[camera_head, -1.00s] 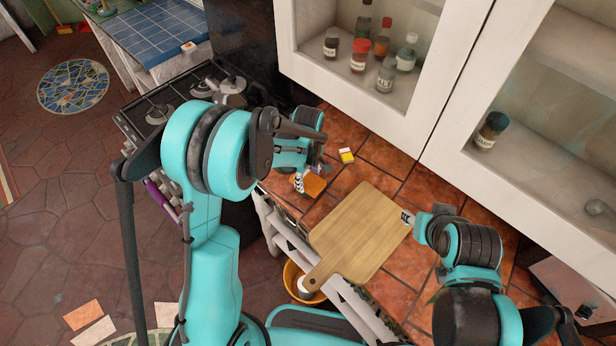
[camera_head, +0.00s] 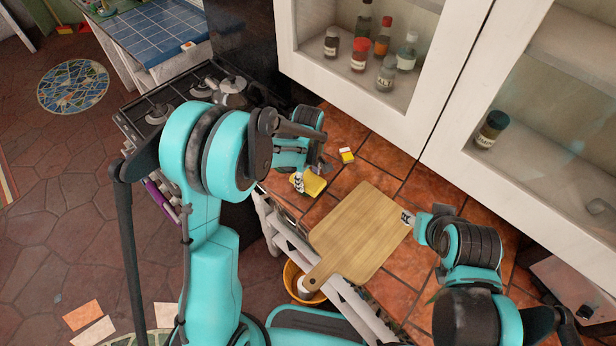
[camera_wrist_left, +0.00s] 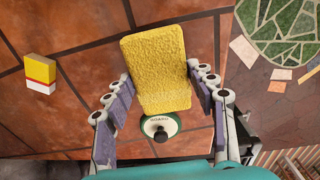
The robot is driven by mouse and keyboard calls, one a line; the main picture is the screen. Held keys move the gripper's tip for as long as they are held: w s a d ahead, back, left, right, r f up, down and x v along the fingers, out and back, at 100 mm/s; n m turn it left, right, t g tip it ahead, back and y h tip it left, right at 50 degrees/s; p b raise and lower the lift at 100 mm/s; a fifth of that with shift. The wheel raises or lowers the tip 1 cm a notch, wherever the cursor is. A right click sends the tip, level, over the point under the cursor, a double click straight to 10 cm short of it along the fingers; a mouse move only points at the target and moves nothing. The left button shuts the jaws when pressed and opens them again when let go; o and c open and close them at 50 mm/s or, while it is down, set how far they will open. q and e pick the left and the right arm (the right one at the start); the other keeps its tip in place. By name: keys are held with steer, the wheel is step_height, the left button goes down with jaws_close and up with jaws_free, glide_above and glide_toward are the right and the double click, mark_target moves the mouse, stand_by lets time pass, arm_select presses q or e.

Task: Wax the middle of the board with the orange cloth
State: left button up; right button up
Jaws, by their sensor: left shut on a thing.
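My left gripper (camera_head: 304,178) is shut on a fuzzy cloth pad (camera_head: 315,186), which looks yellow now. In the left wrist view the pad (camera_wrist_left: 157,65) sits between the two fingers. A round green-and-white disc with a black knob, lettered "BOARD" (camera_wrist_left: 160,127), shows beside the pad's near end, partly covered by it. The wooden board (camera_head: 355,235) lies on the tiled counter, right of the left gripper and apart from it, its handle toward the front edge. My right gripper (camera_head: 408,218) is at the board's right edge; its fingers are too small to read.
A small yellow, white and red box (camera_head: 346,155) lies on the counter behind the board; it also shows in the left wrist view (camera_wrist_left: 40,73). Glass-fronted cabinets (camera_head: 440,110) with several jars overhang the back. A stove (camera_head: 190,95) stands left. A yellow bucket (camera_head: 300,283) stands below the counter edge.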

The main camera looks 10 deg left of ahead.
mark_target(308, 179)
stand_by(0.6)
arm_select(q)
steer(key=shift+r+p, duration=0.5)
steer(key=shift+r, duration=0.2)
steer(key=shift+r+p, duration=1.7)
steer(key=shift+r, duration=1.1)
